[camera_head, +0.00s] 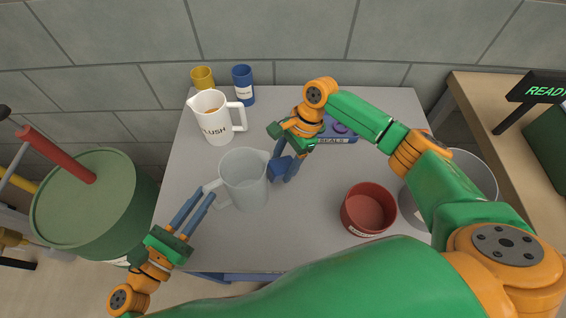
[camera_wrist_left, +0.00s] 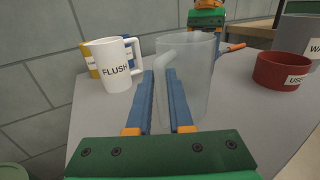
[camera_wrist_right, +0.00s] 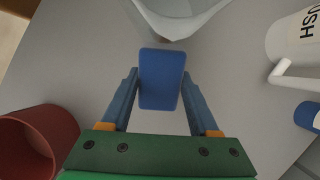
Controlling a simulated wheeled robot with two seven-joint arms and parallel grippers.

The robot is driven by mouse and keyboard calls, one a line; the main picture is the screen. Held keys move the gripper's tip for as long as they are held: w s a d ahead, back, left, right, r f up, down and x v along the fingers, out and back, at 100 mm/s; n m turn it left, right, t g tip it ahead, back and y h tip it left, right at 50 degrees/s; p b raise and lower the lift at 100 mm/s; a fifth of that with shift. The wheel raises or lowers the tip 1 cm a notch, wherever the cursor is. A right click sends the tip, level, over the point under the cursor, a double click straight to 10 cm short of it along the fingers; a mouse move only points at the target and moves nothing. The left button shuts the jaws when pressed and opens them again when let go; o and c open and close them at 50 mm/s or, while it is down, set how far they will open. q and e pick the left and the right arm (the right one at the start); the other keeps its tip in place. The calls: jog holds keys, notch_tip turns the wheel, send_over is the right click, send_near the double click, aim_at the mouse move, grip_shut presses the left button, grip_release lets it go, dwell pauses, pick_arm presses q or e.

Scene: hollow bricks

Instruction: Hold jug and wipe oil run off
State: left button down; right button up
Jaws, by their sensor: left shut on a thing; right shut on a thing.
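The translucent jug (camera_head: 246,185) stands upright near the middle of the grey table, its handle toward the left. My left gripper (camera_head: 208,193) is shut on the jug's handle (camera_wrist_left: 176,70). The jug also shows in the left wrist view (camera_wrist_left: 195,95). My right gripper (camera_head: 283,172) is shut on a blue pad (camera_wrist_right: 161,80), close to the jug's right side. In the right wrist view the pad is just short of the jug's edge (camera_wrist_right: 180,22); I cannot tell whether they touch. I cannot make out any oil run on the jug.
A white FLUSH jug (camera_head: 214,128), a yellow cup (camera_head: 203,77) and a blue cup (camera_head: 243,84) stand at the back left. A SEALS tray (camera_head: 345,139) lies behind my right arm. A red bowl (camera_head: 352,213) and grey bucket (camera_head: 478,172) are at right. A green drum (camera_head: 85,215) stands left.

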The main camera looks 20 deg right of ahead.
jog(key=shift+r, duration=2.65)
jog(key=shift+f, duration=3.15)
jog(key=shift+a+r, duration=0.1)
jog(key=shift+r, duration=0.75)
jog(key=shift+d+r, duration=0.2)
jog(key=shift+r, duration=1.4)
jog(key=shift+a+r, duration=0.1)
jog(key=shift+r, duration=0.6)
jog(key=shift+f, duration=3.15)
jog(key=shift+a+r, duration=0.1)
jog(key=shift+r, duration=3.1)
